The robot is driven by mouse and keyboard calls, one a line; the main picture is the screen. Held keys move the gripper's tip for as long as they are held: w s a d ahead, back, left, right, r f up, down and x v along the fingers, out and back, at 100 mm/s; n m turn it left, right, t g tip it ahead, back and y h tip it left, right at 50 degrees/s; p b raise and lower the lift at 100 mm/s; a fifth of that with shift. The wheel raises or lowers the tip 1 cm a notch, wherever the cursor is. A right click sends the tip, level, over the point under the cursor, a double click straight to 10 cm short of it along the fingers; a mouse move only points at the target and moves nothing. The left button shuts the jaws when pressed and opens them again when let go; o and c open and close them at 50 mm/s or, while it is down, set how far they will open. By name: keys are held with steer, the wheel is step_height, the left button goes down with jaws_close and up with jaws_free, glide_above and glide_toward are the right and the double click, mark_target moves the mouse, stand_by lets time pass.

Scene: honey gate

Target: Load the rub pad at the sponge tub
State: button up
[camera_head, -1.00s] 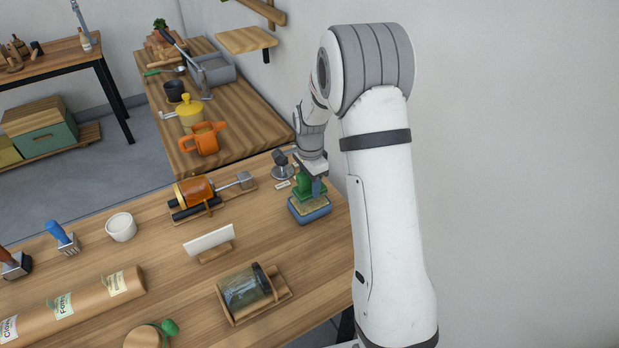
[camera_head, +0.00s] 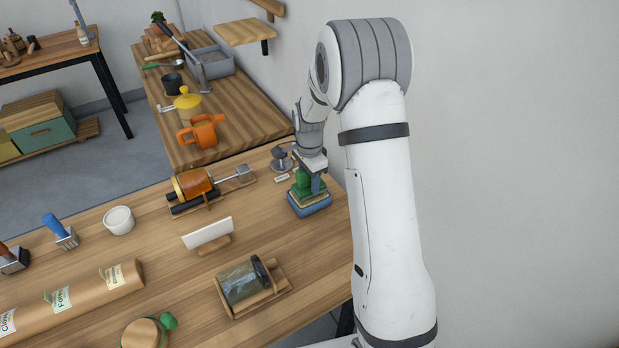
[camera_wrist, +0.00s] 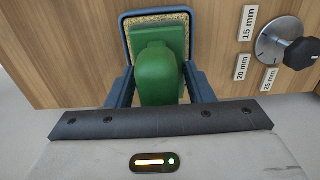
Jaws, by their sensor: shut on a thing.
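The rub pad, a green block with a rounded green handle (camera_wrist: 160,78), is held in my gripper (camera_wrist: 162,98), with a finger on each side of the handle. In the head view the green pad (camera_head: 302,187) is over the sponge tub (camera_head: 312,209), a blue tray at the table's right end. The wrist view shows the tub's blue rim (camera_wrist: 126,22) and yellow sponge around the pad's far end. The pad is at the sponge; whether it presses on it I cannot tell. My gripper (camera_head: 313,178) is shut on the handle.
A knob with a round metal base (camera_wrist: 283,42) stands close to the right of the tub in the wrist view, beside small "mm" labels. An amber jar on rollers (camera_head: 197,184), a white card (camera_head: 207,233) and a dark jar in a cradle (camera_head: 243,282) stand left of the tub.

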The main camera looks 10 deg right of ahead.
steer(key=shift+s+f+b, duration=0.1)
steer(key=shift+f+b, duration=0.4)
steer(key=shift+f, duration=0.05)
stand_by(1.4)
steer(key=shift+r+p, duration=2.05)
steer(key=shift+r, duration=1.55)
steer(key=shift+f, duration=0.1)
